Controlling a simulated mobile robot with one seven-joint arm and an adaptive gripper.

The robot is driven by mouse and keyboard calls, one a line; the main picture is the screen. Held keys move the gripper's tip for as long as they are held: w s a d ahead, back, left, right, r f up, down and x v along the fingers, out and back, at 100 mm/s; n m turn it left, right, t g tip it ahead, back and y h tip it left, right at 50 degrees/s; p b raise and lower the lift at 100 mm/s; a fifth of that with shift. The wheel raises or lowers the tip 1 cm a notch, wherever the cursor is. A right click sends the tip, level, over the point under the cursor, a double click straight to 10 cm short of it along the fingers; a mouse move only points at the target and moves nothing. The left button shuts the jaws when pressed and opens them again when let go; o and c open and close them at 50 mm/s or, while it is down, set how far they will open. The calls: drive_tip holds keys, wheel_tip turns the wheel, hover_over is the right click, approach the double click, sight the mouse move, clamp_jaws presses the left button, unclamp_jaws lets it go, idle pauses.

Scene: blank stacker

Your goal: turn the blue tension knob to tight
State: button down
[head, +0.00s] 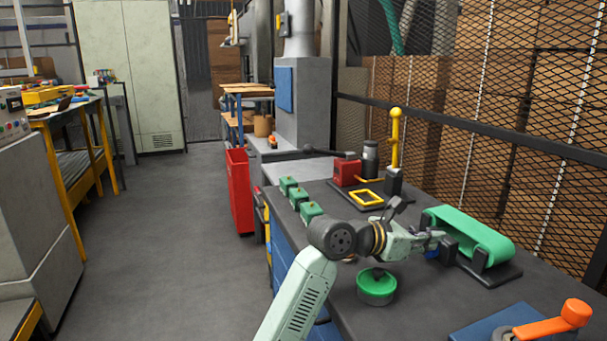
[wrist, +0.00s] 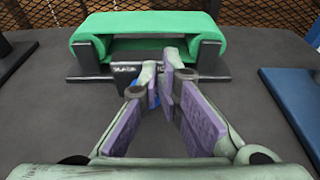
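The blue tension knob (wrist: 153,96) is mostly hidden behind my fingertips in the wrist view. A scrap of blue also shows below my gripper tip in the head view (head: 431,254). It sits at the front of the green belt unit (wrist: 150,24), beside a dark label plate (wrist: 125,69) that seems to read "SLACK". My gripper (wrist: 162,78) is at the knob, with its purple-padded fingers coming close together at the tips. I cannot tell whether they pinch the knob. The head view shows my gripper (head: 437,240) reaching the belt unit's left end.
A green round knob or pot (head: 376,288) stands on the bench just below my gripper. An orange crank (head: 545,327) is at front right. A yellow-topped lever (head: 396,140), red block (head: 347,172) and several green blocks (head: 310,211) stand further back. Wire mesh (head: 480,100) borders the bench.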

drive_tip(key=a, duration=0.2)
drive_tip(key=s+a+b, duration=0.1)
drive_tip(key=a, duration=0.1)
drive_tip(key=a+b, duration=0.1)
drive_tip(key=a, duration=0.1)
drive_tip(key=shift+s, duration=0.3)
